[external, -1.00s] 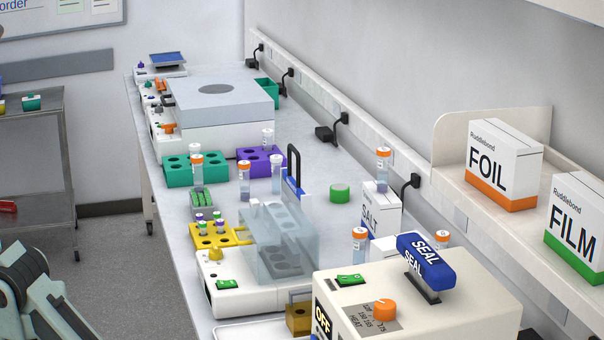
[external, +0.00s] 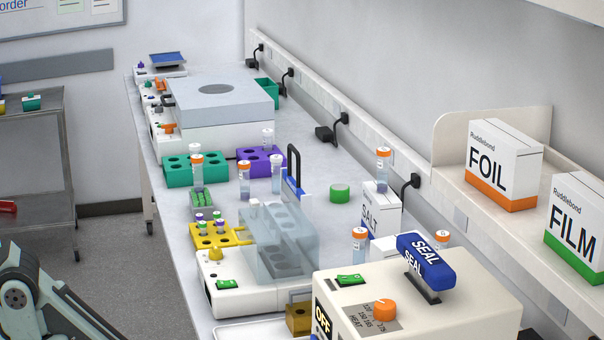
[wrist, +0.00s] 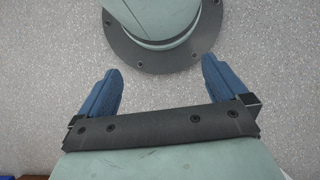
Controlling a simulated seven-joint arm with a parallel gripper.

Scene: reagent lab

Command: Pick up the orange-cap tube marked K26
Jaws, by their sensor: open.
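My gripper (wrist: 162,68) is open and empty in the wrist view, over grey speckled floor and my own round base. It is out of the external view.
A clear-walled device (external: 285,242) with a black handle stands mid-bench. The sealer (external: 420,300) fills the front. A yellow rack (external: 207,242) holds small tubes. A green tape roll (external: 340,193) lies near open bench. The shelf (external: 470,195) holds foil and film boxes.

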